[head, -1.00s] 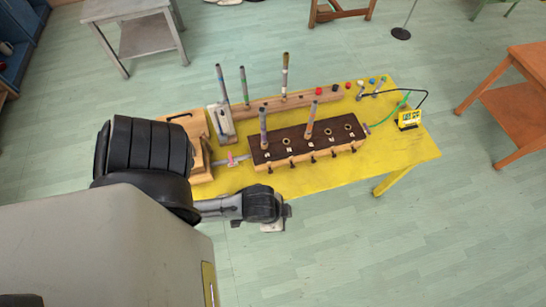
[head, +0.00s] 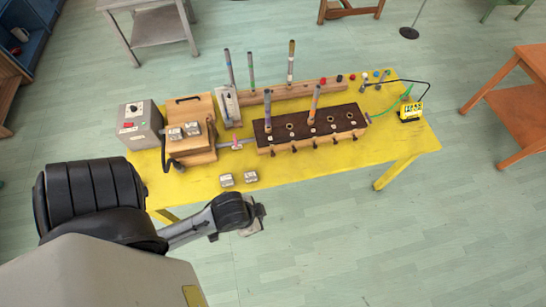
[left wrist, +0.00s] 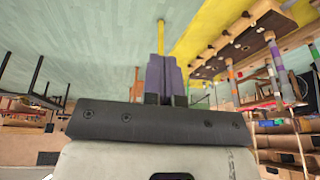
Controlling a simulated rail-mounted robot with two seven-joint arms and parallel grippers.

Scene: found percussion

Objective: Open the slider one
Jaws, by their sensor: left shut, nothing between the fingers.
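A wooden box (head: 309,138) with a dark top and several round holes stands on the yellow table, with small dark slider knobs along its front. The leftmost front knob (head: 272,153) sits at the box's left end. I cannot tell how far any slider is pulled. Two striped tubes stand upright from the box, one near its left end (head: 267,112). My left gripper (head: 258,213) is shut and empty, off the table's front edge and apart from the box. In the left wrist view its purple fingers (left wrist: 163,75) are together, with the box (left wrist: 268,16) at upper right. My right gripper is not in view.
A grey control box (head: 140,124) and a wooden block unit (head: 187,107) stand on the left of the table (head: 330,168). A rail with upright tubes (head: 275,103) runs behind. The right front of the table is clear.

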